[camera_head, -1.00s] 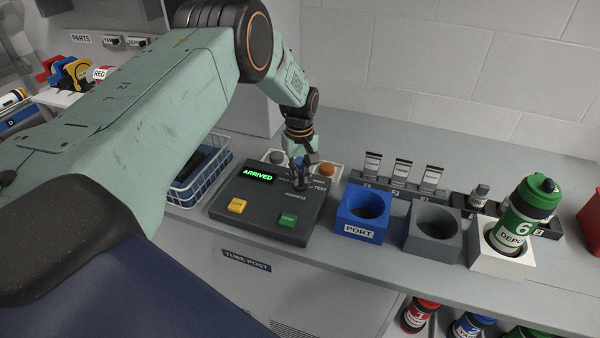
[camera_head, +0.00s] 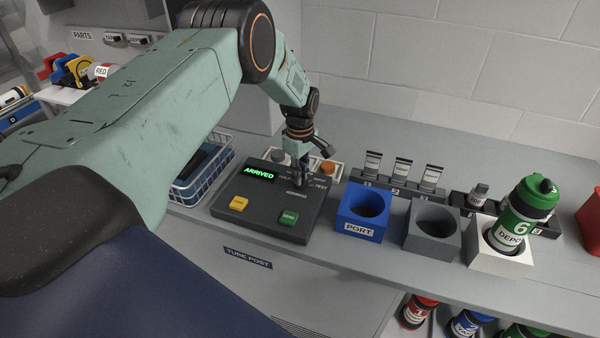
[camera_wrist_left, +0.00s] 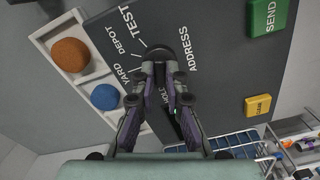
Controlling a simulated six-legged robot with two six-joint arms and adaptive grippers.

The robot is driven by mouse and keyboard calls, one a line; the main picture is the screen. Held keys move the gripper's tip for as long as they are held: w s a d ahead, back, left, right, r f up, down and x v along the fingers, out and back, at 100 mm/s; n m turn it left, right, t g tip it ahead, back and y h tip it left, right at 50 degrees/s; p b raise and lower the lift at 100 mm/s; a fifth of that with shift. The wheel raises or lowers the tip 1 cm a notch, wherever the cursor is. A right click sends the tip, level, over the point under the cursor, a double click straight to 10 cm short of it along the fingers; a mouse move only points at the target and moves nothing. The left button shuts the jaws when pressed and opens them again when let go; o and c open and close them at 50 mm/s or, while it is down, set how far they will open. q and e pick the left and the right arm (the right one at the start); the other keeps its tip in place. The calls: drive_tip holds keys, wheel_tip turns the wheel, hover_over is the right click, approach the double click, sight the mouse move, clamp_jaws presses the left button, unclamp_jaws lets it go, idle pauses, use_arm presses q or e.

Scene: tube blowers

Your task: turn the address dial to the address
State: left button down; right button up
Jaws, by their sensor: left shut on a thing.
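The dark address dial (camera_wrist_left: 160,52) sits on the grey control panel (camera_head: 262,202). In the left wrist view its round top shows between my fingertips, with the labels TEST, DEPOT and YARD around it and ADDRESS beside it. Another label is partly hidden by a finger. My left gripper (camera_head: 300,178) points down over the panel and is shut on the dial; it also shows in the left wrist view (camera_wrist_left: 160,70). I cannot tell which label the dial points to. The display (camera_head: 259,173) reads ARRIVED in green. My right gripper is not in view.
A yellow button (camera_head: 239,204) and green SEND button (camera_head: 289,218) are on the panel. A wire basket (camera_head: 205,172) stands left. A blue PORT holder (camera_head: 361,212), a grey holder (camera_head: 433,232) and a green canister (camera_head: 526,207) in a white holder (camera_head: 498,262) stand right.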

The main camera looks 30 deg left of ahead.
use_arm(q)
drive_tip(key=shift+w+r, duration=0.15)
drive_tip(key=c, duration=1.4)
unclamp_jaws()
wheel_tip(320, 180, up, 12)
drive_tip(key=shift+f, duration=0.1)
